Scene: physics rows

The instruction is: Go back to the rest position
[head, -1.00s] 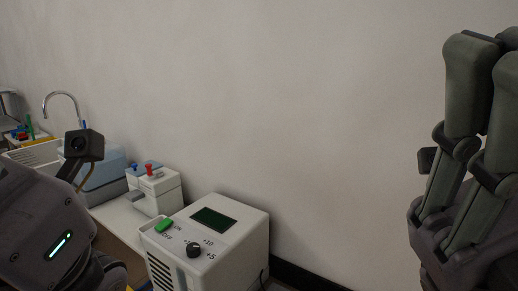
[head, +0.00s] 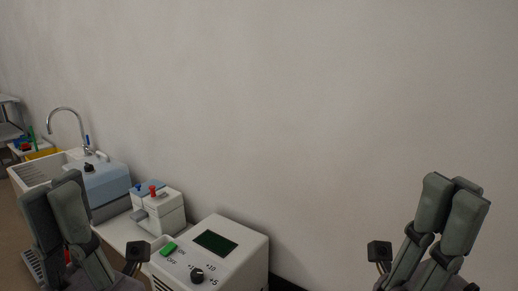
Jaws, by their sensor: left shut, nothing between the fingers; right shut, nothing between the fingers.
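My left gripper (head: 62,192) stands at the lower left with its fingers pointing up. It is shut and empty, and it hides part of the bench and sink area behind it. My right gripper (head: 452,192) stands at the lower right, also pointing up, shut and empty, in front of the bare wall. Neither gripper appears to hold anything.
A white box device (head: 238,262) with a dark screen, green switch and black knob stands at the bottom middle. Behind it are a small white unit (head: 163,216) with red and blue knobs, a blue-grey device (head: 108,187) and a sink tap (head: 68,110). The wall (head: 320,120) is bare.

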